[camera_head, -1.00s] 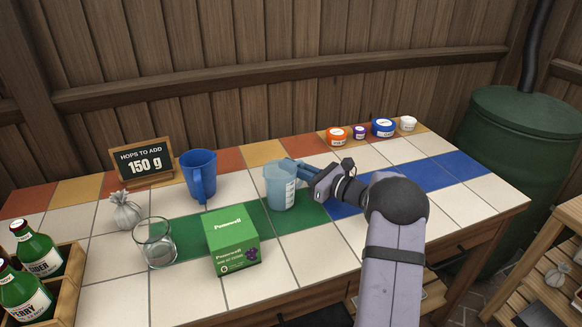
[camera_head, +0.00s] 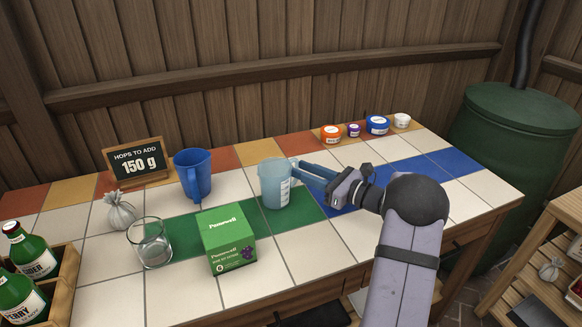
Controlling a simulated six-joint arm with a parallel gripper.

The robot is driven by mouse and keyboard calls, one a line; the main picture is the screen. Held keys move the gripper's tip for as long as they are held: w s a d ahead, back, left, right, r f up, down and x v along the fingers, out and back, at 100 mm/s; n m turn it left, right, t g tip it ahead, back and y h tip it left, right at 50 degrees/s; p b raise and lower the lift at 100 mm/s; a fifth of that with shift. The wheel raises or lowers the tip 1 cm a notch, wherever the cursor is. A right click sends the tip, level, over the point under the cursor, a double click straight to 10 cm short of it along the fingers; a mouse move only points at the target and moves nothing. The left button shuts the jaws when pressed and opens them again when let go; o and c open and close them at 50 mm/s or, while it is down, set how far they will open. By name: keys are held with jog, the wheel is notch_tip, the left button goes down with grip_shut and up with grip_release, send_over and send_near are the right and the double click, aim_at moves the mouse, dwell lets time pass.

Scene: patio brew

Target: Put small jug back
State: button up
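A translucent pale-blue jug (camera_head: 273,186) with a printed scale stands upright on the green tile strip (camera_head: 308,210). A solid blue jug (camera_head: 192,178) stands to its left, further back. My gripper (camera_head: 298,172) is just right of the translucent jug, reaching in from the right. Its two blue fingers look spread apart, with the tips close to the jug's right side. The jug's handle is not clearly visible, and I cannot tell whether the fingertips touch it.
A green box (camera_head: 228,240), a clear glass (camera_head: 150,243) and a tied sack (camera_head: 120,211) stand to the left, with a sign (camera_head: 137,163) reading 150 g. Bottles fill a crate (camera_head: 62,290) at far left. Small tubs (camera_head: 377,126) line the back. Blue tiles (camera_head: 440,165) at right are clear.

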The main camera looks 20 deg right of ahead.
jog(key=v, duration=0.5)
jog(key=shift+s+d, duration=0.25)
jog(key=shift+s, duration=0.05)
jog(key=shift+w+r, duration=0.1)
